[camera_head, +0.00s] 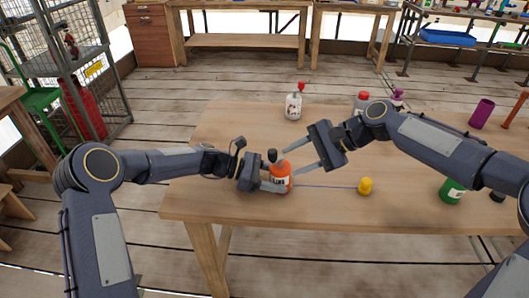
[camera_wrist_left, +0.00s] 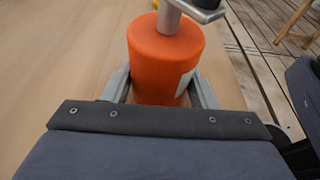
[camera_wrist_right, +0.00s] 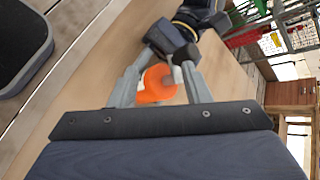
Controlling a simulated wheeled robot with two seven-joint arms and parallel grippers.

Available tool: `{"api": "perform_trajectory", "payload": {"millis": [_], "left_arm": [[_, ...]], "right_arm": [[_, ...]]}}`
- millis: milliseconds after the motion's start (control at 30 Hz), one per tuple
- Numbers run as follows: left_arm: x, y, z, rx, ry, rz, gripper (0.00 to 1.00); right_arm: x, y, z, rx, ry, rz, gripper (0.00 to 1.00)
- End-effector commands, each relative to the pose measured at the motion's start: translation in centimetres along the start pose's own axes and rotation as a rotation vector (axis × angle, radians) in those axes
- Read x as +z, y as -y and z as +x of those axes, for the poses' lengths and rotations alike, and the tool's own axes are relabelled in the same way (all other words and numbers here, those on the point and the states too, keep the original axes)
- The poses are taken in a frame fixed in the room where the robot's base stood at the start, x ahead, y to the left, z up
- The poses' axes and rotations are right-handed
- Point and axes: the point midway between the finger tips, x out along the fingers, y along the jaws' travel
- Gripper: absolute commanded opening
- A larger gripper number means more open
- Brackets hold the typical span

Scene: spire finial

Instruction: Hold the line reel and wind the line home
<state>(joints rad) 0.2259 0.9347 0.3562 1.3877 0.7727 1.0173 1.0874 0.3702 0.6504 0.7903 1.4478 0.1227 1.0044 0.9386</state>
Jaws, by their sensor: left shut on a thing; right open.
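The orange line reel (camera_head: 281,176) stands upright on the table, with a pale label and a dark crank knob (camera_head: 272,155) above it. My left gripper (camera_head: 270,182) is shut around the reel's body. In the left wrist view the orange reel (camera_wrist_left: 165,62) sits between the fingers, with a grey post and dark crank part on top. My right gripper (camera_head: 288,158) is open, its fingers pointing at the reel's top. In the right wrist view the reel (camera_wrist_right: 154,86) shows beyond and between its fingers. A thin blue line runs right to a yellow weight-like piece (camera_head: 364,186).
On the wooden table (camera_head: 330,230), a white can (camera_head: 293,106) with a red top stands behind. A green bottle (camera_head: 452,190) lies at the right and a purple cup (camera_head: 481,113) stands at the far right. The front middle of the table is clear.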

Motion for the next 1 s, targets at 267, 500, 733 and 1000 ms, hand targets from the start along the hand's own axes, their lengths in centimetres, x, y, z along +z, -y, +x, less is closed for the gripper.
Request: {"api": "perform_trajectory", "payload": {"millis": [267,500,733,1000], "left_arm": [[0.0,0.0,0.0,0.000,0.000,0.000,0.39],[0.0,0.0,0.0,0.000,0.000,0.000,0.39],[0.0,0.0,0.0,0.000,0.001,0.000,0.39],[0.0,0.0,0.0,0.000,0.000,0.000,0.39]], "right_arm": [[-2.5,-1.2,-1.2,-0.258,0.471,0.696,0.44],[-2.8,-0.7,-1.8,-0.312,0.589,0.839,0.44],[-1.3,1.2,1.4,-0.308,0.588,0.836,0.44],[0.5,3.6,5.5,-0.309,0.585,0.835,0.44]]}}
